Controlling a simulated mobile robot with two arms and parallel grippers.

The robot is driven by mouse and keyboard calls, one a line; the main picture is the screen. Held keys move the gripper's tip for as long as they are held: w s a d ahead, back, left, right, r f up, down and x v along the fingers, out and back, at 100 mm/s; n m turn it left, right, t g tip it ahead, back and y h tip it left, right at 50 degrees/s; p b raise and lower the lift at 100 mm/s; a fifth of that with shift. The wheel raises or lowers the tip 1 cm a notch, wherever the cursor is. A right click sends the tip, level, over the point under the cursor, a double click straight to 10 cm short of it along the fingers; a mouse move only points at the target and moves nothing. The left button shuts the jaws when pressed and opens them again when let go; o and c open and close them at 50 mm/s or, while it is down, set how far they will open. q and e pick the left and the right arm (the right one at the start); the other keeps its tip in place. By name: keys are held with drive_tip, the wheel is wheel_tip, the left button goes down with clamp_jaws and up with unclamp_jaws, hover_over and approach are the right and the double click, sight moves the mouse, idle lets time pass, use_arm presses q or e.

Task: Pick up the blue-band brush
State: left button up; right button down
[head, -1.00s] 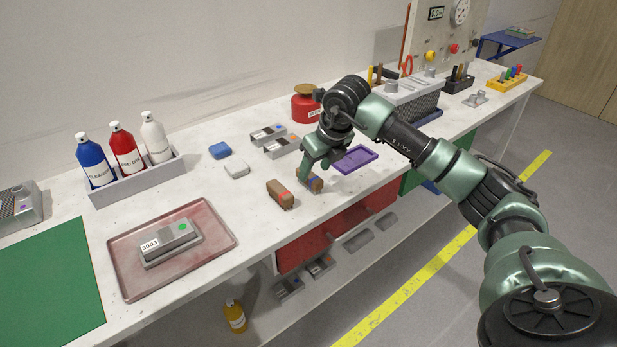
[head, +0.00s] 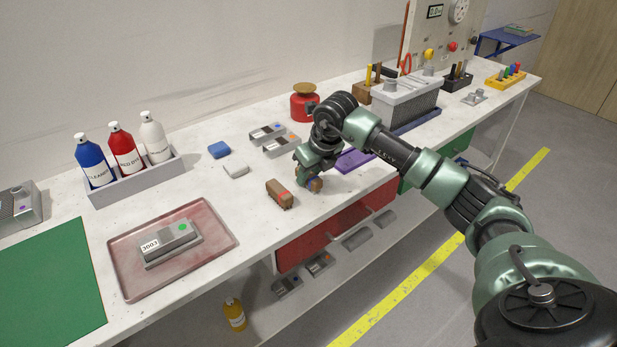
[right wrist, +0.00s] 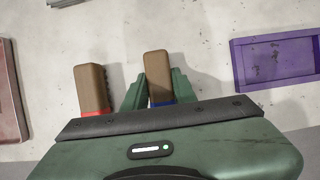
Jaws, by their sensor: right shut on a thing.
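The blue-band brush (right wrist: 158,75) is a brown block with a blue band, held between the green fingers of my right gripper (right wrist: 159,95) in the right wrist view. In the head view my right gripper (head: 310,180) is shut on this brush, which is mostly hidden by the fingers. I cannot tell whether the brush is clear of the bench. A similar brown brush with a red band (head: 279,194) lies on the bench just left of the gripper; it also shows in the right wrist view (right wrist: 92,88). My left gripper is not in view.
A purple tray (right wrist: 275,60) is right of the gripper. Grey fixtures (head: 275,140), a blue block (head: 219,149) and a white block (head: 236,170) lie behind and left. A red-brown tray (head: 222,241) holds a grey part. The white bench's front edge is close.

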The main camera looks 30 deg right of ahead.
drive_tip(key=shift+r, duration=0.15)
wheel_tip(320, 180, up, 20)
drive_tip(key=shift+b, duration=0.35)
